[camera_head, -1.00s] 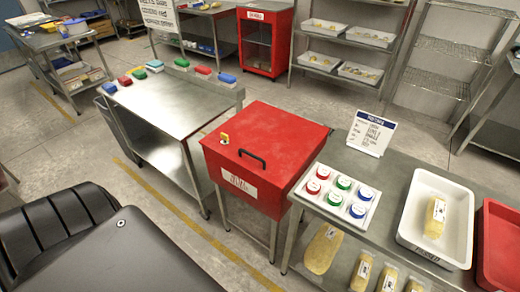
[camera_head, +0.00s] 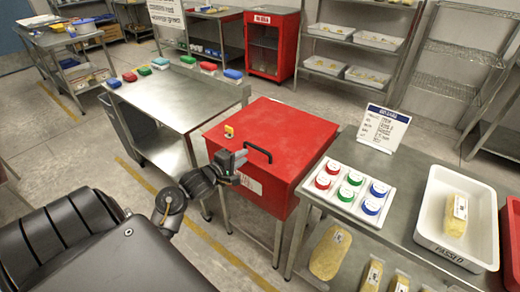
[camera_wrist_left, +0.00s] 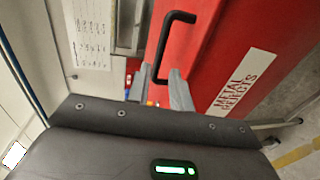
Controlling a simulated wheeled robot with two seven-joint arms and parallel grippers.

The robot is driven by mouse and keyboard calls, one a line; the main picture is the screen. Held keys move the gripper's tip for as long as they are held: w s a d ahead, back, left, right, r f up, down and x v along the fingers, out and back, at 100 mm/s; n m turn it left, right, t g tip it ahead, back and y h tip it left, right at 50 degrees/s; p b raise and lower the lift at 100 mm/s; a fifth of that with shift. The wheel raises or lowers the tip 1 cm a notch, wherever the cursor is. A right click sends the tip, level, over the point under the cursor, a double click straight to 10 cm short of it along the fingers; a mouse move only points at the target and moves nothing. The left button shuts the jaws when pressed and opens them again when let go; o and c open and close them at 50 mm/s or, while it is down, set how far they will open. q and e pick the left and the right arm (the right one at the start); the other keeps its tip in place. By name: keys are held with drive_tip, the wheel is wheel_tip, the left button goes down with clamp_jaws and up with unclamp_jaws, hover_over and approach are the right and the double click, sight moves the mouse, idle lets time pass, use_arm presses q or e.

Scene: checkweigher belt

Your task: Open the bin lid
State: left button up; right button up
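The red bin (camera_head: 283,190) stands in the middle of the head view with its lid (camera_head: 280,125) down. The lid carries a black handle (camera_head: 257,151) near its front edge and a small yellow fitting (camera_head: 229,131). My left gripper (camera_head: 238,160) is in front of the bin, close to the handle, and covers part of the front label. In the left wrist view, the two fingers (camera_wrist_left: 162,84) are apart, and the near end of the black handle (camera_wrist_left: 168,40) shows between their tips. I cannot tell whether they touch it. My right gripper is not in view.
A steel table (camera_head: 175,100) with colored blocks stands left of the bin. A steel bench on the right holds a white tray of red, green and blue round items (camera_head: 351,189), a sign (camera_head: 383,128) and a white tub (camera_head: 430,205). Floor shows in front.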

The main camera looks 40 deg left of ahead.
sight(256, 149)
use_arm(q)
drive_tip(key=w, duration=0.3)
drive_tip(key=w+f, duration=0.1)
drive_tip(key=w, duration=0.3)
drive_tip(key=w+f, duration=0.1)
drive_tip(key=w, duration=0.2)
drive_tip(key=shift+w+a+f, duration=0.1)
drive_tip(key=shift+w+f, duration=0.05)
drive_tip(key=shift+w, duration=0.2)
clamp_jaws()
